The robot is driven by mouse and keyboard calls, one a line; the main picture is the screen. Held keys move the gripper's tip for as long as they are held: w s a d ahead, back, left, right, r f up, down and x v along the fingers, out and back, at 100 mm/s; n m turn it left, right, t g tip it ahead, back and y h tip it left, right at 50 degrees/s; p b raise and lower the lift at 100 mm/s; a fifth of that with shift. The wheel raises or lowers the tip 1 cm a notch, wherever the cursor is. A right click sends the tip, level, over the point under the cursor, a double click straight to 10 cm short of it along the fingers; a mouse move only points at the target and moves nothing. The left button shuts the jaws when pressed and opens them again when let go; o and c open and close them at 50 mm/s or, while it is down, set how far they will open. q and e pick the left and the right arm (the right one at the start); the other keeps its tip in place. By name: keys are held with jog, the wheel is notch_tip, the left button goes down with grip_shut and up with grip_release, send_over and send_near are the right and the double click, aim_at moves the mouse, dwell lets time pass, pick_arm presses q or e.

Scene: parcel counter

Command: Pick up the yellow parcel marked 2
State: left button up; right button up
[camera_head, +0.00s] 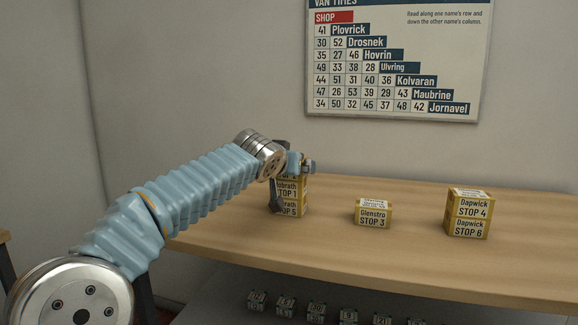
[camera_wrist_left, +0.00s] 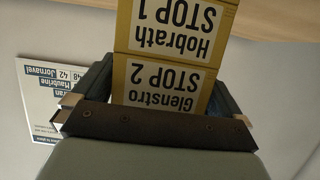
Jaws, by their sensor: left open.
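The yellow parcel marked Glenstro STOP 2 (camera_wrist_left: 160,82) shows upside down in the left wrist view. It sits on the parcel marked Hobrath STOP 1 (camera_wrist_left: 178,30), at the top of a stack. My left gripper (camera_wrist_left: 166,92) is open, with one finger on each side of the STOP 2 parcel. I cannot tell whether the fingers touch it. In the head view, my left gripper (camera_head: 296,164) is at the top of the left stack and mostly hides the STOP 2 parcel. My right gripper is not in view.
Under STOP 1 lies a STOP 5 parcel (camera_head: 291,209). A Glenstro STOP 3 parcel (camera_head: 372,215) stands alone mid-counter. A STOP 4 parcel (camera_head: 470,205) sits on a STOP 6 parcel (camera_head: 470,229) at right. The wooden counter (camera_head: 420,262) is clear between them. A timetable board (camera_head: 398,55) hangs behind.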

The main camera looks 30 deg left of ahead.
pick_arm(q)
jog(key=c, duration=0.7)
jog(key=shift+c, duration=0.8)
jog(key=shift+r, duration=0.1)
